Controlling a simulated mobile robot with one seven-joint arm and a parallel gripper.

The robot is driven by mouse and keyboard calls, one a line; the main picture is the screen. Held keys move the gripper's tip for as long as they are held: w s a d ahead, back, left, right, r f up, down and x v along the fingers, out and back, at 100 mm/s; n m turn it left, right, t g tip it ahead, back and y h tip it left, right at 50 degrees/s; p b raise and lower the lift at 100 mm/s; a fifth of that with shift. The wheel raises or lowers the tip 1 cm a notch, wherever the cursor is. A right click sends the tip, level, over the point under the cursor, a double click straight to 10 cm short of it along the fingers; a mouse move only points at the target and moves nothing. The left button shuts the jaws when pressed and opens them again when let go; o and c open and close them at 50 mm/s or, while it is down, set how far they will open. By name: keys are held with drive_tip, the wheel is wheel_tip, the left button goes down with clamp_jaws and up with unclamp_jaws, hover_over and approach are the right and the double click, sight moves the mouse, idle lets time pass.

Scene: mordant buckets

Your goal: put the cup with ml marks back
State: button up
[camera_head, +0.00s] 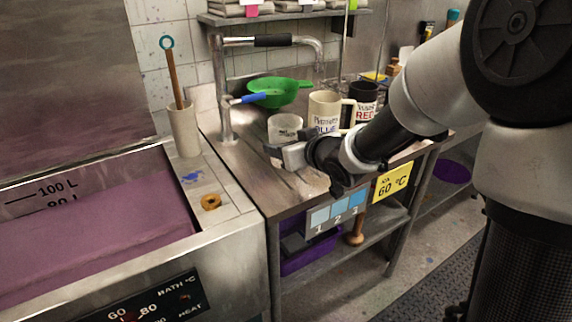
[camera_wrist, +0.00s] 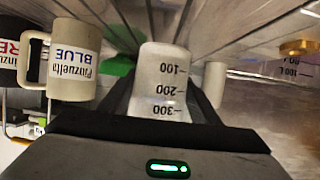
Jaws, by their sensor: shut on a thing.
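The cup with ml marks (camera_head: 285,127) is a small whitish translucent cup at the near left end of the steel counter (camera_head: 262,178). In the wrist view the cup (camera_wrist: 163,72) shows black marks 100, 200 and 300. My gripper (camera_head: 281,150) is shut on it, with one dark finger on each side in the wrist view. The gripper hides part of the cup, and I cannot tell whether it touches the counter or is just above it.
A cream mug labelled BLUE (camera_head: 324,108) stands close right of the cup, with a dark mug labelled RED (camera_head: 364,98) beyond. A green bowl (camera_head: 274,92) and a tap (camera_head: 224,95) are behind. A vat of purple liquid (camera_head: 90,235) lies left. The front counter strip is clear.

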wheel_tip(320, 180, down, 4)
drive_tip(key=shift+f+b, duration=0.1)
drive_tip(key=shift+b, duration=0.55)
drive_tip(key=shift+f, duration=0.15)
drive_tip(key=o, duration=1.4)
drive_tip(key=shift+c, duration=0.2)
drive_tip(key=shift+r, duration=0.25)
drive_tip(key=p+v, duration=0.3)
drive_tip(key=v, duration=0.9)
drive_tip(key=shift+f+p, duration=0.15)
drive_tip(key=shift+p, duration=0.25)
